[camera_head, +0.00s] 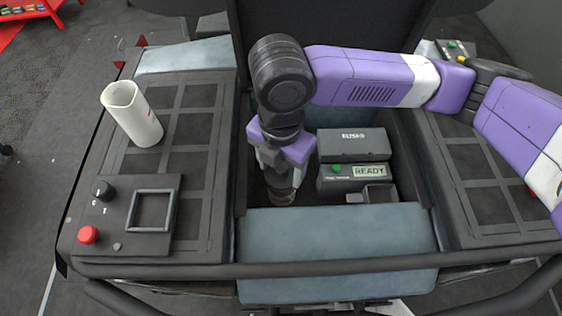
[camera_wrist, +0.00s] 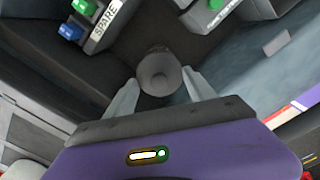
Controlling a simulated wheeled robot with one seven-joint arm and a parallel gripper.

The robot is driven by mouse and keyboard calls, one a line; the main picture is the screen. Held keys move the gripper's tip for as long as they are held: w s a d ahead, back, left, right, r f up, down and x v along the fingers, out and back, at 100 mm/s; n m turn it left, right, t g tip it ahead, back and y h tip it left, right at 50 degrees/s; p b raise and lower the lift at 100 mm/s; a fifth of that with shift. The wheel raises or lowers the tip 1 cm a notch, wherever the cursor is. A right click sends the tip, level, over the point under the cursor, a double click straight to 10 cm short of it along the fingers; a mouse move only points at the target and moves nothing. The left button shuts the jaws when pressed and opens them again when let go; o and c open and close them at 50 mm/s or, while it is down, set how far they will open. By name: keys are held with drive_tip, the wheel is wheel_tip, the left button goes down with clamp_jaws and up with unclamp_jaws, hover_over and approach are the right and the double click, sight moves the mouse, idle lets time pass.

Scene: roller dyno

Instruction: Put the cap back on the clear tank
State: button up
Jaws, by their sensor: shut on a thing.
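My gripper (camera_head: 280,180) reaches down into the dark recess between the two side panels. In the wrist view its two fingers (camera_wrist: 160,92) are closed on the sides of a round grey piece, which looks like the cap (camera_wrist: 160,75). A brownish, rounded form (camera_head: 283,197) shows just below the fingers in the head view. It may be the clear tank, but the gripper covers most of it. I cannot tell whether the cap touches the tank or is seated on it.
A grey box with a READY display (camera_head: 369,171) stands close right of my gripper. A white open cylinder (camera_head: 132,113) stands on the left panel, near a red button (camera_head: 88,234). A SPARE-labelled block (camera_wrist: 103,27) shows in the wrist view. A blue-grey pad (camera_head: 335,232) lies in front.

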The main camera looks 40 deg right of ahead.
drive_tip(key=o, duration=1.4)
drive_tip(key=shift+o, duration=0.2)
drive_tip(key=shift+o, duration=1)
drive_tip(key=shift+r+p, duration=2.95)
drive_tip(key=shift+r, duration=0.6)
